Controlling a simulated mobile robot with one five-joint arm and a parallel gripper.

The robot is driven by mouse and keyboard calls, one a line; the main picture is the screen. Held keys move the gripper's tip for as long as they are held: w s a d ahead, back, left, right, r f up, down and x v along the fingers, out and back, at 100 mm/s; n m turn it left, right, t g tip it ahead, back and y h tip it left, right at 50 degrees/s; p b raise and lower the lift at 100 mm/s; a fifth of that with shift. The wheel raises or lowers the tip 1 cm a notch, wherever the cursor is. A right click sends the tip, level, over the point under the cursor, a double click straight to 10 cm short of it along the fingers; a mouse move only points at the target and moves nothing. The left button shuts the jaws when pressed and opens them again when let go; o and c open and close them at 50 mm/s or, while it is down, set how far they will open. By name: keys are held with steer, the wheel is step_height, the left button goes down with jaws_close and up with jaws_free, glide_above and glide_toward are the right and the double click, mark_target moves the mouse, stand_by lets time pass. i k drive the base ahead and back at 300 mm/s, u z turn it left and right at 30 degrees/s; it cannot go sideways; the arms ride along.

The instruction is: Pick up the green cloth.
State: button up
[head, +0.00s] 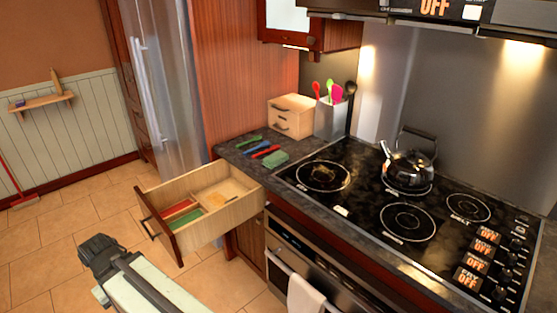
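A folded green cloth (275,159) appears to lie on the dark counter (232,152), at the left edge of the cooktop. Another flat green item (189,221) lies in the open wooden drawer (224,222), beside a flat red item (180,210); I cannot tell if it is cloth. My gripper (94,247) is at the lower left, in front of and left of the drawer, apart from both green things. Its fingers are dark and small, and I cannot tell whether they are open.
Blue (257,146), red (266,152) and green (248,139) small items lie near the cloth. A wooden box (291,116) and a utensil holder (331,118) stand behind. A kettle (407,168) sits on the cooktop (370,205). The drawer juts out over open tiled floor (60,250).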

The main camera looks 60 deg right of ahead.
mark_target(272, 161)
steer(key=z, duration=0.05)
steer(key=i, duration=0.95)
steer(key=u, duration=0.1)
